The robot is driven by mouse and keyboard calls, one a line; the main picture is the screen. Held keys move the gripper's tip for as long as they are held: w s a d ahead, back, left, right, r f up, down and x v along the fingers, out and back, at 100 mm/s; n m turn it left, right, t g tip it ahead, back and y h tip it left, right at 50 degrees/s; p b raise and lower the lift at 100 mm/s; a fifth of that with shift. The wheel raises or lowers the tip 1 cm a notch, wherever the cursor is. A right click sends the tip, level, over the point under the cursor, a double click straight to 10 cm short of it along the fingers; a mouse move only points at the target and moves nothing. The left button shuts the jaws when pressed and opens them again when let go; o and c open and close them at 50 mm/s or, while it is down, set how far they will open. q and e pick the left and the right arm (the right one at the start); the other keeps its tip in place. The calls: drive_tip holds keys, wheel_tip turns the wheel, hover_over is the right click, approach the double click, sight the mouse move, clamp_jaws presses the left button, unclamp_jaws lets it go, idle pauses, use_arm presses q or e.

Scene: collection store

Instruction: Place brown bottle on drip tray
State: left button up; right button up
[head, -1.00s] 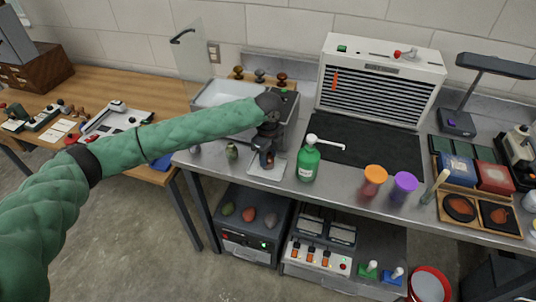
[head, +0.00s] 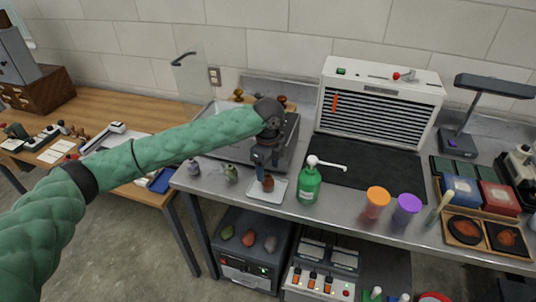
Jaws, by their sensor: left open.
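The small brown bottle (head: 268,183) stands on the white drip tray (head: 256,194) near the front edge of the steel bench. My left gripper (head: 267,172) points down just above the bottle, fingers apart. The fingertips are close to the bottle's top, and I cannot tell whether they touch it. The gripper hides part of the bottle's top and the tray's back. My right gripper is not in view.
A green pump bottle (head: 308,186) stands right of the tray. Small bottles (head: 231,174) stand to its left, and a steel sink (head: 225,150) lies behind. Orange (head: 377,201) and purple (head: 406,208) cups stand further right. The dark mat (head: 365,168) is clear.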

sight(268, 176)
use_arm(q)
wheel_tip(268, 176, up, 7)
drive_tip(key=b, duration=0.2)
drive_tip(key=shift+r, duration=0.2)
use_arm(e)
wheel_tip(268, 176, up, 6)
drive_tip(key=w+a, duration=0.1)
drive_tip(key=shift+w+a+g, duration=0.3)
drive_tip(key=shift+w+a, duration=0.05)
use_arm(q)
drive_tip(key=shift+f, duration=0.1)
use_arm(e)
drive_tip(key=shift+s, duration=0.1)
